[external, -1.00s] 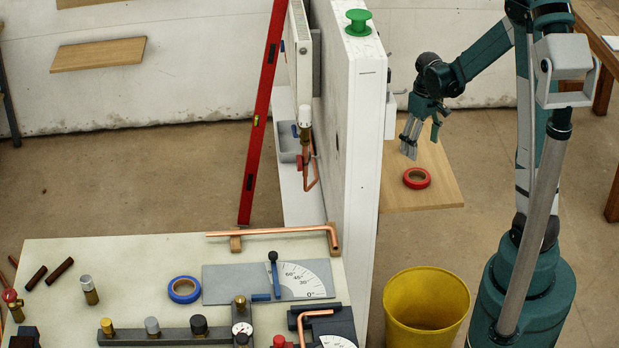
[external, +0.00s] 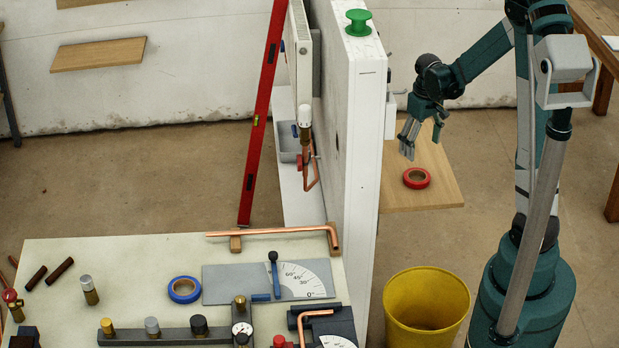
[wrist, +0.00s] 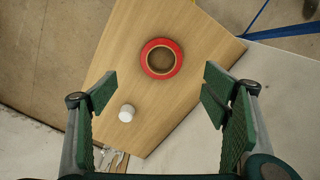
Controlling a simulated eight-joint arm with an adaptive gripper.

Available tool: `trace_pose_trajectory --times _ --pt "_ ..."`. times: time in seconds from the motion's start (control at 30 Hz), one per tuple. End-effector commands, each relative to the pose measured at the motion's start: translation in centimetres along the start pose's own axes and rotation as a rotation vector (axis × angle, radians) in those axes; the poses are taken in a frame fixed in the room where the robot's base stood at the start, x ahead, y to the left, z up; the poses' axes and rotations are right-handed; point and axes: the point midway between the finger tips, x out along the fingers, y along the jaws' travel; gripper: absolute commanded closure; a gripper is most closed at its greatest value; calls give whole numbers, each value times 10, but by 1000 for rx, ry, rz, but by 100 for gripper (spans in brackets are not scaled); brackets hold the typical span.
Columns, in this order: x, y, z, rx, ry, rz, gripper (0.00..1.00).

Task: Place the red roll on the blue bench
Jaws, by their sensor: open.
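The red roll (external: 417,186), a ring of tape, lies flat on a wooden board (external: 440,190) to the right of the white partition. In the wrist view the red roll (wrist: 146,62) lies ahead of the fingers, near the top middle. My gripper (external: 408,148) hangs above the board, up and slightly left of the roll. The wrist view shows my gripper (wrist: 160,88) with its fingers wide apart and nothing between them. I cannot identify a blue bench; the workbench (external: 120,260) at lower left has a pale top.
A white round cap (wrist: 127,113) stands on the board. The white partition (external: 362,150), with a green spool (external: 358,22) on top, separates the board from the workbench. A yellow bucket (external: 426,310) stands below the board. A blue roll (external: 185,296) lies on the workbench.

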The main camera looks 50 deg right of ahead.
Motion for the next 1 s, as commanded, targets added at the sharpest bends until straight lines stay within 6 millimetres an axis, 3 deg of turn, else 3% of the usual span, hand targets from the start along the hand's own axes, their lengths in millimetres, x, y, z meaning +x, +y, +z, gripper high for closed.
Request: trace_pose_trajectory --times 0.57,1.0 --pt "18 -1 -3 523 90 77 26" --pt "35 -17 2 885 161 125 26"
